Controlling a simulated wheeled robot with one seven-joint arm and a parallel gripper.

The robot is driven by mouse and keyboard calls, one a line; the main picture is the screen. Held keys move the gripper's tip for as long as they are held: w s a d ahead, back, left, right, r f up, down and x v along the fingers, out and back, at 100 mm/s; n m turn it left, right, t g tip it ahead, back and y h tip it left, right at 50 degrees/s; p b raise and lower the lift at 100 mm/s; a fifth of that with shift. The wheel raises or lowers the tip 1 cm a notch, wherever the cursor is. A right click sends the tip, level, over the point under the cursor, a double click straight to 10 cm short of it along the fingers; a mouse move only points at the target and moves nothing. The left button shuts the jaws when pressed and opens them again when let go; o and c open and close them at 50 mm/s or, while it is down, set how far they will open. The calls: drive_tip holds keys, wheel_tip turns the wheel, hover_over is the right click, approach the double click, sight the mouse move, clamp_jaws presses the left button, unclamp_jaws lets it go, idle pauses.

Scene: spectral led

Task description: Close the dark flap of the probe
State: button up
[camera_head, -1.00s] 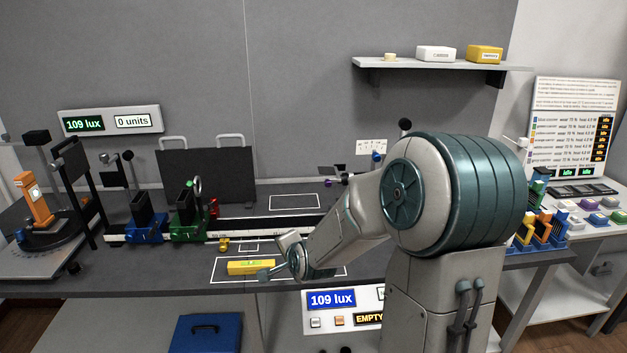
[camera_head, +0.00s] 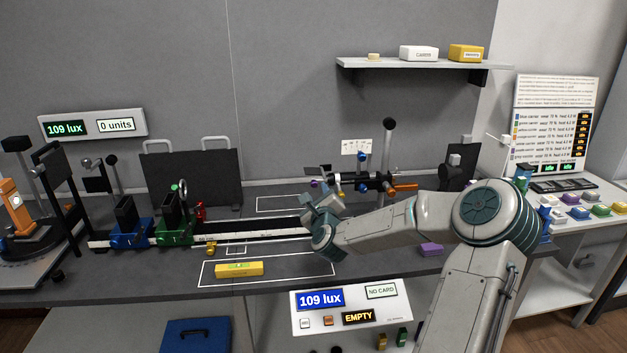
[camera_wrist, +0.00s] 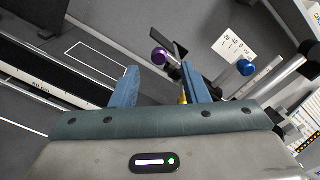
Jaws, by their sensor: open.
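The probe (camera_head: 375,182) is a dark horizontal body on a post behind the bench rail, with a blue knob (camera_head: 363,157) above it and an orange part at its right end. A small dark plate (camera_head: 318,170), which looks like the flap, stands at its left end. In the wrist view a thin dark plate edge (camera_wrist: 180,50) shows beyond my fingers, between a purple knob (camera_wrist: 160,56) and a blue knob. My gripper (camera_head: 322,192) is open and in front of the probe's left end. Its blue fingers also show in the wrist view (camera_wrist: 160,82). I cannot tell whether they touch anything.
A white rail with blue (camera_head: 130,232) and green (camera_head: 174,226) carriers runs left of my gripper. A yellow level (camera_head: 239,269) lies at the front.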

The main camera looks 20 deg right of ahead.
sight(314, 185)
drive_tip(key=p+x, duration=0.1)
drive_tip(key=x, duration=0.7)
drive_tip(key=shift+w+p, duration=0.3)
drive_tip(key=shift+w, duration=0.05)
